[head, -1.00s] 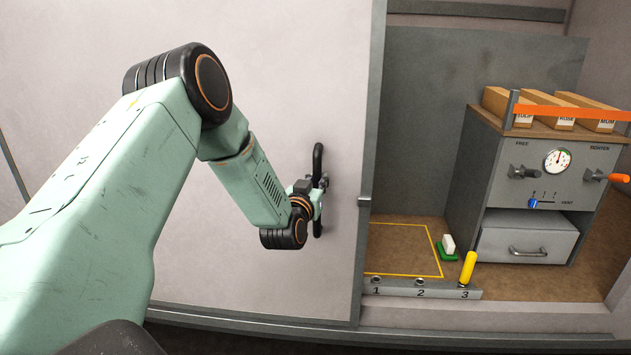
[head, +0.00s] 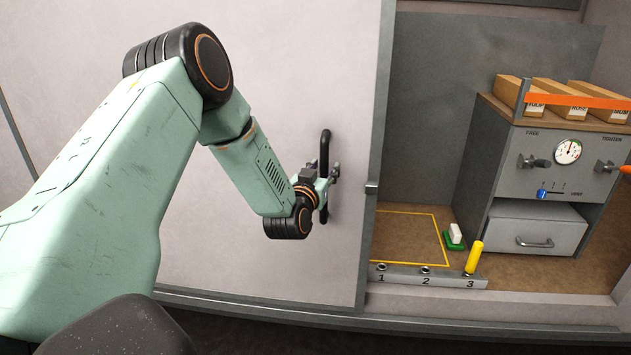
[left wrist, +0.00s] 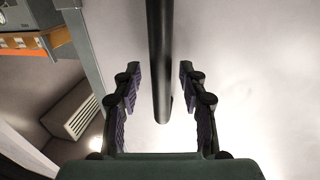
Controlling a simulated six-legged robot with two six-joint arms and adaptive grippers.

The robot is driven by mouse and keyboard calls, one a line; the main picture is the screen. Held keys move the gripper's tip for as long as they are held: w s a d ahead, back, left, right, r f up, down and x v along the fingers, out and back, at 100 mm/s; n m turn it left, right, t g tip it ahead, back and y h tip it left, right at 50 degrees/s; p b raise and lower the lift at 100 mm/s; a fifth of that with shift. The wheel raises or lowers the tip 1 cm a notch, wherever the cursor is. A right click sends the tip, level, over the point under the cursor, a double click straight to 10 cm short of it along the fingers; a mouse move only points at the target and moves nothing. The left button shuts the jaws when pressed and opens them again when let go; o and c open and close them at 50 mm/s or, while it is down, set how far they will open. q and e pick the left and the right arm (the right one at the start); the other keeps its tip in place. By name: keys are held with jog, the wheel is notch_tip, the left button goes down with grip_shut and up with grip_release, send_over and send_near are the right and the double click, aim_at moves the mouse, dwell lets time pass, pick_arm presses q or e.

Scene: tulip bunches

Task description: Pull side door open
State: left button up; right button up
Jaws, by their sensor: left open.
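The side door (head: 270,70) is a large pale panel left of an opening into the compartment. Its black upright bar handle (head: 325,150) sits near the door's right edge. My left gripper (head: 334,172) is at the handle, level with its middle to lower part. In the left wrist view, the open left gripper (left wrist: 160,75) has one finger on each side of the handle (left wrist: 160,40), with a gap on both sides. Neither finger visibly touches the bar. My arm hides part of the door. My right gripper is not in view.
Right of the door edge, the compartment holds a grey machine (head: 510,180) with a drawer (head: 535,238) and boxes (head: 560,95) on top. A numbered strip (head: 400,280) with a yellow peg (head: 475,257) lies along the front. A rail (head: 280,309) runs below the door.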

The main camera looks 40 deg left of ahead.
pick_arm(q)
jog(key=v, duration=1.1)
jog(key=shift+w+r, duration=0.1)
